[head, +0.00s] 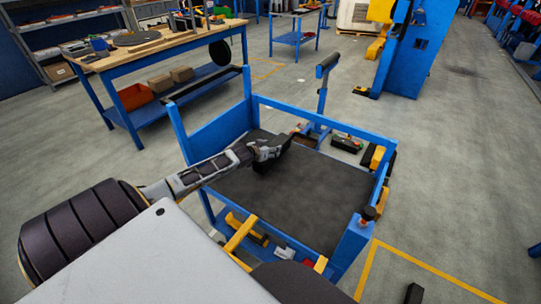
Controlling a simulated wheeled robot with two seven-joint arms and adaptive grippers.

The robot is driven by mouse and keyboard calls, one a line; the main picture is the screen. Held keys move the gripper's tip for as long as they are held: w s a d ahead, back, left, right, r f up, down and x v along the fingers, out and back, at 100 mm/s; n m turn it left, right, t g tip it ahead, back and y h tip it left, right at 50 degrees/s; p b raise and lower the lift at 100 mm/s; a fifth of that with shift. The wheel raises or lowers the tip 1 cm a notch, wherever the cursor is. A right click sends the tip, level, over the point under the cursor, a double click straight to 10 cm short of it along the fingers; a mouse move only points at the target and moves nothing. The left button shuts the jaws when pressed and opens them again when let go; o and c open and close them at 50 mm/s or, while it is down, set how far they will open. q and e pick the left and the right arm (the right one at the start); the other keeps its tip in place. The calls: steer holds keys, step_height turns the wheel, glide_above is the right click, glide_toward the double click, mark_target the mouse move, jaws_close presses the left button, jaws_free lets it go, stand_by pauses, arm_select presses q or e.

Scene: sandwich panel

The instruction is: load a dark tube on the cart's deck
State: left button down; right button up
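The blue-framed cart stands in the middle of the head view, and its dark grey deck (300,200) is largely bare. My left arm comes in from the left over the cart's side rail. My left gripper (270,150) is over the deck's far left part. A stubby dark shape (270,161) shows at its tip, low over the deck or on it. I cannot tell whether this is the dark tube or part of the fingers, nor whether the fingers are open or shut. My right gripper is not in view.
Blue rails and corner posts (176,130) edge the deck. A lower shelf (262,235) carries small items. A workbench (150,50) with tools stands at the back left, and a blue machine (412,45) at the back right. A dark block (414,293) lies on the floor at lower right.

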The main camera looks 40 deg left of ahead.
arm_select(q)
steer(key=shift+f, duration=0.25)
steer(key=shift+f+b, duration=0.35)
steer(key=shift+f, duration=1.05)
steer(key=c, duration=0.9)
jaws_free()
steer(key=shift+f, duration=0.15)
steer(key=o, duration=0.3)
steer(key=shift+o, duration=0.3)
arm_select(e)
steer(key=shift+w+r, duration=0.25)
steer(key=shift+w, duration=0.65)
arm_select(q)
steer(key=shift+s, duration=0.2)
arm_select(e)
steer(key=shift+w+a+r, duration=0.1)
